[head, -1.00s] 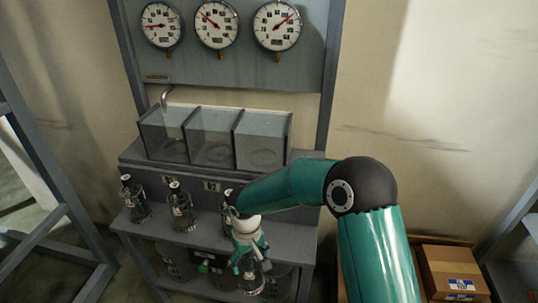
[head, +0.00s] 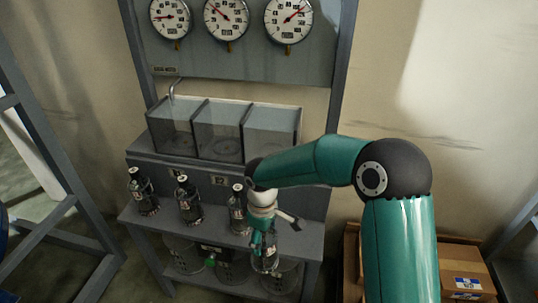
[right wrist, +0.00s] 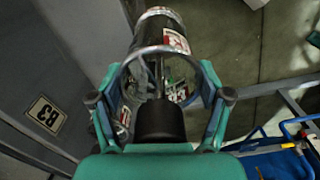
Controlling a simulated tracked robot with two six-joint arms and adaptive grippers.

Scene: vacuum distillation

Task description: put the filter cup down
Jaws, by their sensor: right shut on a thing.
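My right gripper (head: 265,245) is in front of the bench, just right of the third dark bottle, pointing down. In the right wrist view its two teal fingers (right wrist: 160,95) are shut on a clear round cup with a bright rim, which I take to be the filter cup (right wrist: 165,52). In the head view the cup (head: 266,263) shows below the fingers, near the bench's front edge; whether it touches anything cannot be told. A dark bottle with a red and white label (right wrist: 170,22) shows beyond the cup's rim. My left gripper is not in view.
Three dark bottles (head: 143,190), (head: 188,200), (head: 237,210) stand along the grey bench ledge (head: 160,222). Clear tanks (head: 219,137) stand behind them, under round gauges. Round tubs (head: 184,255) sit on the lower shelf. Cardboard boxes (head: 462,268) stand at right.

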